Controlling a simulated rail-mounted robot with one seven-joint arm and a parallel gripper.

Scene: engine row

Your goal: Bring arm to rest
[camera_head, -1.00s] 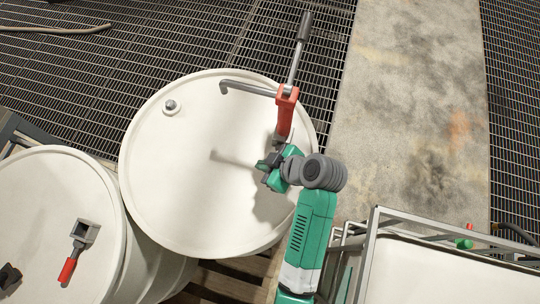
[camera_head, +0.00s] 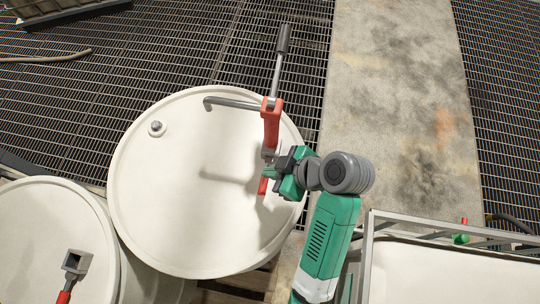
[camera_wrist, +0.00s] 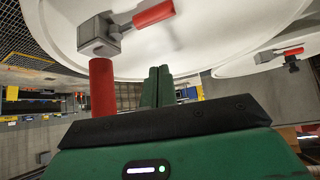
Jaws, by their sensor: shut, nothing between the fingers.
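My green and dark grey gripper (camera_head: 270,173) is over the right side of the large white drum (camera_head: 170,215) in the head view. In the wrist view its green fingers (camera_wrist: 157,85) are together with nothing between them. A red-bodied crank tool (camera_head: 271,125) with a grey bent arm and a long dark-tipped lever stands over the drum, close beside my gripper. In the wrist view a red upright grip (camera_wrist: 103,88) and a grey block with a red handle (camera_wrist: 153,14) are left of the fingers, apart from them in the picture.
A second white drum (camera_head: 40,225) at left bears a grey square socket with a red handle (camera_head: 75,262). A metal-framed white container (camera_head: 430,275) is at lower right of my arm. A concrete strip (camera_head: 400,130) and grating lie beyond.

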